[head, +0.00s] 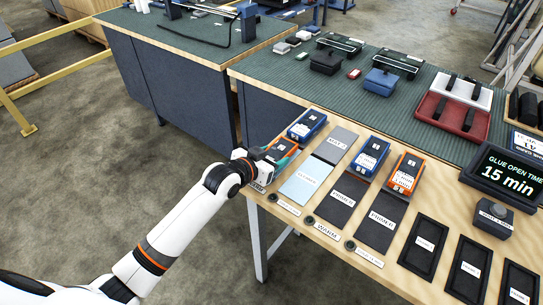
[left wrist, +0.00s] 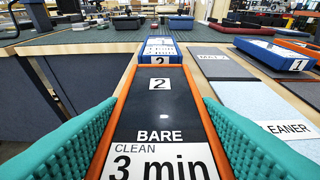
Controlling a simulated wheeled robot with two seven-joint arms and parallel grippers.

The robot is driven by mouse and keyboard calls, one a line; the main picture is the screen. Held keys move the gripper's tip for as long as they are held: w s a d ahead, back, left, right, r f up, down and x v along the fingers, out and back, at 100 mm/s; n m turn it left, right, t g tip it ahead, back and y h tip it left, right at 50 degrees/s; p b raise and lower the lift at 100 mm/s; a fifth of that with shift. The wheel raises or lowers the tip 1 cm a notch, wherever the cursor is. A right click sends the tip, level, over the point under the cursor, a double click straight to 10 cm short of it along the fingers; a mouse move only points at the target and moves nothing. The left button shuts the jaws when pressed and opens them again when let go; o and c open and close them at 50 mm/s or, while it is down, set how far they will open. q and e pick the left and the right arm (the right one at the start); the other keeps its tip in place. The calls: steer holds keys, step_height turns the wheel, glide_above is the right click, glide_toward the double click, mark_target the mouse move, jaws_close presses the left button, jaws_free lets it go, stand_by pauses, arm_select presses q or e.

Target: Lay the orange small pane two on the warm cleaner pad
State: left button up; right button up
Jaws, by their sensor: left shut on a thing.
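The orange small pane two (head: 281,149) has an orange frame and a dark face. In the left wrist view the pane (left wrist: 155,105) reads "2", "BARE" and "CLEAN 3 min". My left gripper (head: 272,163) has its teal fingers shut on the pane's two long sides, at the wooden board's left end. I cannot tell if the pane touches the board. The light blue cleaner pad (head: 306,181) lies bare just right of the gripper; it also shows in the left wrist view (left wrist: 255,107). A "WARM" label (head: 325,229) sits on the board's front edge. My right gripper is out of view.
A blue pane (head: 307,126) lies just behind the held pane. A grey pad (head: 336,144), dark primer pads (head: 343,198), another blue pane (head: 367,156) and another orange pane (head: 403,173) lie rightward. Black trays (head: 424,247) and a "15 min" display (head: 508,174) stand further right.

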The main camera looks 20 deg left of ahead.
arm_select(q)
steer(key=o, duration=1.1)
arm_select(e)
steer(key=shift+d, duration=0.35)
arm_select(q)
steer(key=shift+r, duration=0.2)
steer(key=v, duration=1.2)
steer(key=shift+p, duration=0.3)
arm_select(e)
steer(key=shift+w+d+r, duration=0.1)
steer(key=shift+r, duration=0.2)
